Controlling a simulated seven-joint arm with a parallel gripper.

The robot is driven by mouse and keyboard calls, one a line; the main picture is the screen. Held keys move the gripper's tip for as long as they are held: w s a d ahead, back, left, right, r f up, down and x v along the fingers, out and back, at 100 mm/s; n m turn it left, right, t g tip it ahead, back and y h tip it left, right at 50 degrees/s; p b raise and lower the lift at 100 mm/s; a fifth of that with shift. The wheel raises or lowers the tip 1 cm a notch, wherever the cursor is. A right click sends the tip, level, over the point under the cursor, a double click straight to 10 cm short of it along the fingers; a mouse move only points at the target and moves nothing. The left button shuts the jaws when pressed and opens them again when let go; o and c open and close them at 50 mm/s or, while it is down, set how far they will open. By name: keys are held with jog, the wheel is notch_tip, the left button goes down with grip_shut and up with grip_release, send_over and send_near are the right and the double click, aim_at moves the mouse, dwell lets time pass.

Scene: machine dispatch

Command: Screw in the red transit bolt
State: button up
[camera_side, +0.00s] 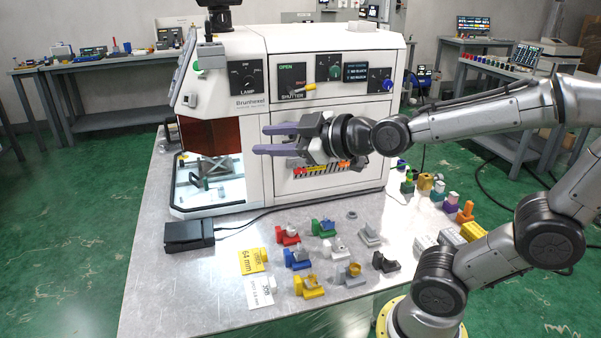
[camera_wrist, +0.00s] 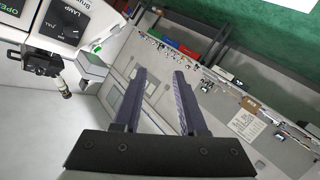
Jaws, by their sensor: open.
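The white machine (camera_side: 240,180) stands on the metal table, with a lamp dial, a shutter panel with a yellow lever, and other knobs on its front. My gripper (camera_side: 262,140) is in front of the machine's front face, its two purple-grey fingers pointing left, apart and with nothing between them. In the wrist view my gripper (camera_wrist: 160,75) is also open and empty. A dark rack with red, yellow and orange pieces (camera_side: 320,169) is on the front face just below the gripper, partly hidden by it. I cannot tell which piece, if any, is the red transit bolt.
Several coloured fixtures, including a red one (camera_side: 288,236), stand on the table (camera_side: 190,290) below the machine. A yellow card (camera_side: 252,261), a white card (camera_side: 259,291) and a black pedal (camera_side: 188,236) lie at the left. More small parts line the right side.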

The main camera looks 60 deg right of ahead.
jog(key=w+d+f+t+h, duration=0.1)
jog(key=w+d+f+h, duration=0.1)
jog(key=w+d+h, duration=0.3)
jog(key=w+d+f+t+h, duration=0.1)
jog(key=d+f+h, duration=0.2)
jog(key=d, duration=0.3)
jog(key=n+g+h, duration=0.4)
send_near(301, 173)
jog(key=x, duration=1.1)
